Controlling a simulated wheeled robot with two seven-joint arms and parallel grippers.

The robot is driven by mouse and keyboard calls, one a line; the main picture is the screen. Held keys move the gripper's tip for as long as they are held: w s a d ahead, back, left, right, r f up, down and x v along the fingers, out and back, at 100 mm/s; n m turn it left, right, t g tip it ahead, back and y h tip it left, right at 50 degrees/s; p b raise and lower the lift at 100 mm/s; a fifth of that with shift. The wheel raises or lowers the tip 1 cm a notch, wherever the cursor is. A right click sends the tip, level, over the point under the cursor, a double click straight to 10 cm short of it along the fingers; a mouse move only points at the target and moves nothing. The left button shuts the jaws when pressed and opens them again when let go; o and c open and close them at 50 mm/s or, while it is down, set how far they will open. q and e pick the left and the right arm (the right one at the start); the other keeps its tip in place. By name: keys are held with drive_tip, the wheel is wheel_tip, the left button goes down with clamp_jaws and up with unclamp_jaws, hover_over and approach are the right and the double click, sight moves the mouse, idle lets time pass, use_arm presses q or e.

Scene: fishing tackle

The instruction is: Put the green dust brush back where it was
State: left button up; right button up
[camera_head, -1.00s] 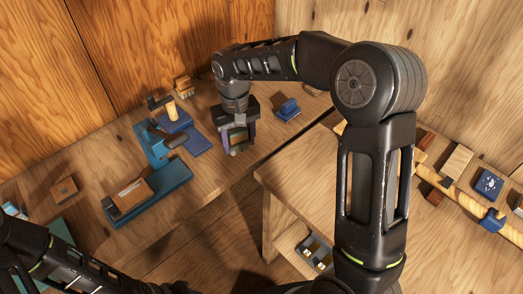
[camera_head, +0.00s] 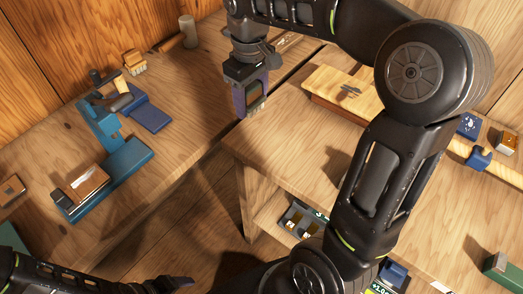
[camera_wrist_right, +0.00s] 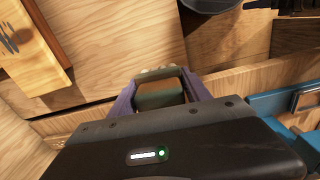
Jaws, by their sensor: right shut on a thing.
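My right gripper (camera_head: 250,103) is shut on the green dust brush (camera_head: 254,94), holding it near the corner of the right-hand workbench. In the right wrist view, the brush (camera_wrist_right: 160,95) shows as a dark green block between the purple fingers, with pale bristle tips at its far end. The gripper hides much of it. My left gripper (camera_head: 178,283) is at the bottom edge of the head view, partly cut off; its jaw opening cannot be made out.
The left bench (camera_head: 195,90) carries a blue vise-like tool (camera_head: 110,180), a tan brush (camera_head: 134,62) and a mallet (camera_head: 188,32). A gap separates it from the right workbench (camera_head: 285,150), where a wooden board (camera_head: 335,85) lies. A small tray (camera_head: 300,220) sits on the shelf below.

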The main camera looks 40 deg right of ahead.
drive_tip(key=shift+s+d+f+b, duration=0.2)
drive_tip(key=shift+s+d+b, duration=0.1)
drive_tip(key=shift+s+d, duration=0.4)
drive_tip(key=shift+s+r+n, duration=0.3)
hover_over(262, 139)
drive_tip(key=shift+f, duration=3.15)
drive_tip(key=shift+f, duration=1.9)
